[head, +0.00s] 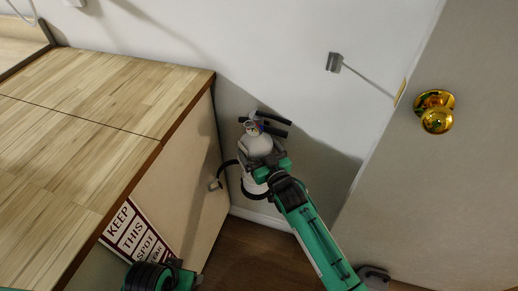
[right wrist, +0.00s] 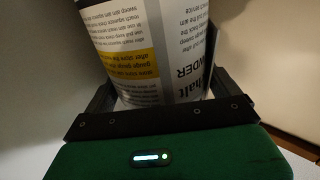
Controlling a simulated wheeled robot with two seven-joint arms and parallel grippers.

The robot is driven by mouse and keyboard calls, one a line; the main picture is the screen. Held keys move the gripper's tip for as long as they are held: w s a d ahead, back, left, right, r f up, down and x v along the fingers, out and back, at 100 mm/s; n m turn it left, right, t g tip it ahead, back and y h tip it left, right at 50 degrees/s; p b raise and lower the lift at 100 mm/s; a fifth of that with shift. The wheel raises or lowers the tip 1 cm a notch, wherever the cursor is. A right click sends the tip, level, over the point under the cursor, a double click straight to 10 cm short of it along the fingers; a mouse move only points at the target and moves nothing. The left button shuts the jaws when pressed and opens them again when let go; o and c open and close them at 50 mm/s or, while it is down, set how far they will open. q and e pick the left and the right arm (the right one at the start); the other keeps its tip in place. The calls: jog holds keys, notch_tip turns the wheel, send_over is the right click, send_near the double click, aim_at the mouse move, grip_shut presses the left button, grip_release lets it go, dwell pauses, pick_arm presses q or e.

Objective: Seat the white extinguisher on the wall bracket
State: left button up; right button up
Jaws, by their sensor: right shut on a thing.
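The white extinguisher (head: 262,145) is upright, slightly tilted, near the wall in the corner between cabinet and door. Its black handle and valve are on top and a black hose curves down its left side. My right gripper (head: 268,172) is shut around its body. In the right wrist view the labelled white body (right wrist: 145,50) sits between the two dark fingers (right wrist: 155,95). I cannot make out a bracket behind the extinguisher; that part of the wall is partly hidden and in shadow. My left gripper is not in view; only part of my left arm shows at the bottom.
A wood-topped cabinet (head: 100,105) with a "KEEP THIS SPOT" sign (head: 135,234) stands left. A door with a brass knob (head: 437,119) is at right. A small grey wall fitting (head: 334,62) is above right. Dark floor shows below.

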jog(key=shift+f+b, duration=0.3)
jog(key=shift+f, duration=0.05)
dwell(1.6)
